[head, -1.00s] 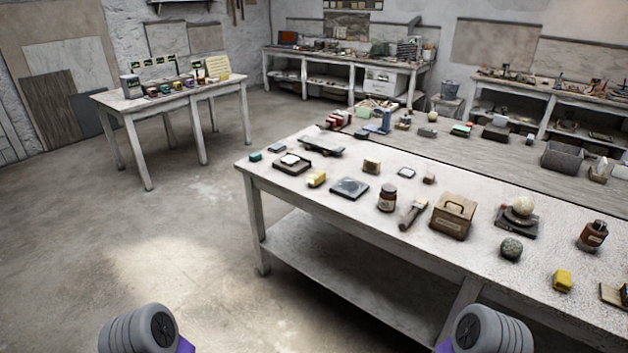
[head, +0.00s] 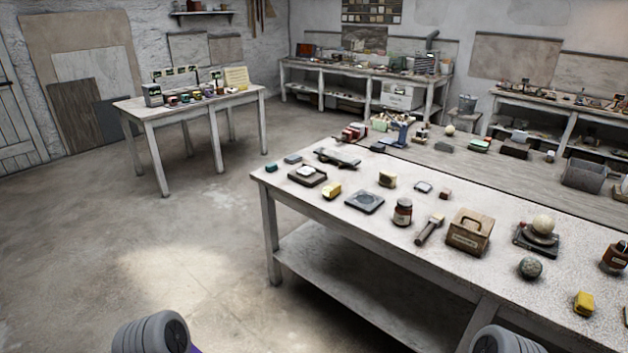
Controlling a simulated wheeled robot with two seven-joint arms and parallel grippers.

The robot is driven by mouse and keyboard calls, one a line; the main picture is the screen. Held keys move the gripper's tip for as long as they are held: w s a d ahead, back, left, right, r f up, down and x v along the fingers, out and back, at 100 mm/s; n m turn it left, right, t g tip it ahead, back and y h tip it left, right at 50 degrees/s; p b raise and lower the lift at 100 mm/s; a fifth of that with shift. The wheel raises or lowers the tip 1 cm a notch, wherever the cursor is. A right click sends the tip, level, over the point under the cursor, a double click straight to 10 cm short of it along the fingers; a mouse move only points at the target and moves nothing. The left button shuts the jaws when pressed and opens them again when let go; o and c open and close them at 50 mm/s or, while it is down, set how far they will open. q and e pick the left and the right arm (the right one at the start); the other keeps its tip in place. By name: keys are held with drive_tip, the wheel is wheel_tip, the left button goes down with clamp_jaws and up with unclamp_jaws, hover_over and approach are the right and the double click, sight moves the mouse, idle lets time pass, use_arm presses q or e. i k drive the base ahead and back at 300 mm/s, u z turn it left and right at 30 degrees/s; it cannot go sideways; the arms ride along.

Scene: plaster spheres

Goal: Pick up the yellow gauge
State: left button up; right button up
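Two small yellow objects lie on the long worktable (head: 300,238). One yellow block (head: 332,190) is near the left end, between a dark square tray and a dark flat plate. The other yellow block (head: 584,304) is near the front edge at the lower right. I cannot tell from here which of them is the gauge. Neither gripper is in view; only grey rounded parts of my arms show at the bottom edge. Nothing covers either yellow object.
Near the yellow objects stand a dark jar (head: 402,212), a brush (head: 430,229), a wooden box (head: 469,232) with a handle, and a speckled sphere (head: 530,268). A smaller table (head: 190,103) stands at the back left. The floor (head: 130,230) left of the worktable is clear.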

sight(331, 191)
drive_tip(key=u, duration=0.3)
drive_tip(key=i, duration=1.95)
drive_tip(key=u, duration=0.15)
